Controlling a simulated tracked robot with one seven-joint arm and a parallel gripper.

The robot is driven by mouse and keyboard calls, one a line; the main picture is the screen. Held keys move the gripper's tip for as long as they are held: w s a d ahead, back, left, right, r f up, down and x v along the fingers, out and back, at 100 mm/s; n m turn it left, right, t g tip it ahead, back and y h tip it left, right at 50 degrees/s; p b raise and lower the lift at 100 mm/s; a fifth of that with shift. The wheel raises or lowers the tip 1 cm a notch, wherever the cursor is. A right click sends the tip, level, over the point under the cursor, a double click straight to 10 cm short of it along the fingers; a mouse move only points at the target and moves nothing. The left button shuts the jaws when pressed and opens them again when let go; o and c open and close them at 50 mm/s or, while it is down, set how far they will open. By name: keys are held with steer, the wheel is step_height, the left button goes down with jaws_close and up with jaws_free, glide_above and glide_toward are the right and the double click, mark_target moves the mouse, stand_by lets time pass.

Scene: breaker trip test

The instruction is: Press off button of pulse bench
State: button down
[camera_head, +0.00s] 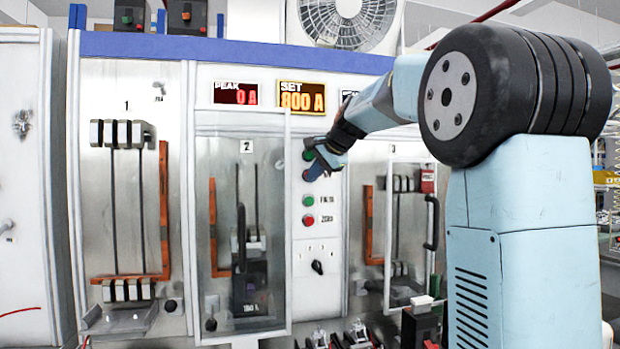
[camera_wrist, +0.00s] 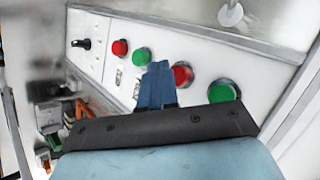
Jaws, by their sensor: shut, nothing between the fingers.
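The pulse bench (camera_head: 320,75) is a grey-white cabinet with a blue top beam. Its displays read "PEAK 0 A" (camera_head: 235,94) and "SET 800 A" (camera_head: 301,97). A column of buttons runs down its middle panel: upper green (camera_head: 308,155), upper red (camera_wrist: 183,75), lower green (camera_head: 308,200) and lower red (camera_head: 308,220). My gripper (camera_head: 316,172) is shut and empty at the upper pair. In the wrist view its blue fingertips (camera_wrist: 158,68) lie beside the upper red button, between it and the lower green one (camera_wrist: 141,56). I cannot tell whether they touch.
Below the buttons is a black rotary knob (camera_head: 317,267). Bay 3's open-looking door (camera_head: 410,230) stands to the right, close to my arm. A fan (camera_head: 345,20) sits on top.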

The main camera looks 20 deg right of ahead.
steer(key=shift+w, duration=0.15)
steer(key=shift+w, duration=0.3)
steer(key=shift+w+r, duration=0.1)
steer(key=shift+w, duration=0.35)
stand_by(1.2)
steer(key=shift+s, duration=0.9)
steer(key=s, duration=0.5)
stand_by(0.5)
stand_by(0.7)
